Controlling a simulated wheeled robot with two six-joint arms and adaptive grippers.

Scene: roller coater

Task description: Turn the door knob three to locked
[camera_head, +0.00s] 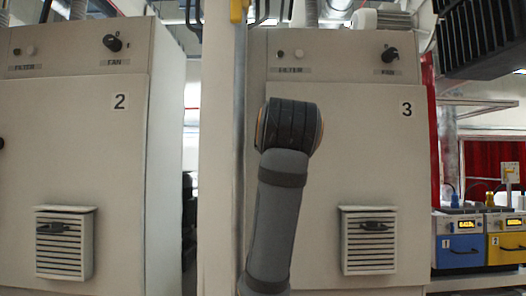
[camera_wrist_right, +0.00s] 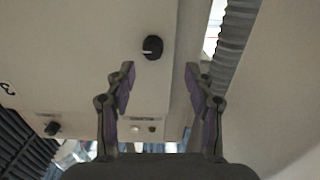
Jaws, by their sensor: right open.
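The door of cabinet three (camera_head: 375,160) is beige and carries a "3" label (camera_head: 406,109). In the right wrist view, a round black knob (camera_wrist_right: 153,47) with a white mark sits on the beige panel; I take it as door knob three. My right arm hides that part of the door in the head view. My right gripper (camera_wrist_right: 160,73) is open and empty, its two fingers apart. The knob appears just beyond the fingertips, slightly left of the middle, and is not held. My left gripper is in neither view.
The fan knob (camera_head: 389,55) and filter button (camera_head: 299,54) are above the door; a vent (camera_head: 368,241) is low on it. Cabinet two (camera_head: 75,160) stands left across a gap. Blue (camera_head: 459,250) and yellow (camera_head: 506,248) units stand right. A grey hose (camera_wrist_right: 234,45) runs beside the panel.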

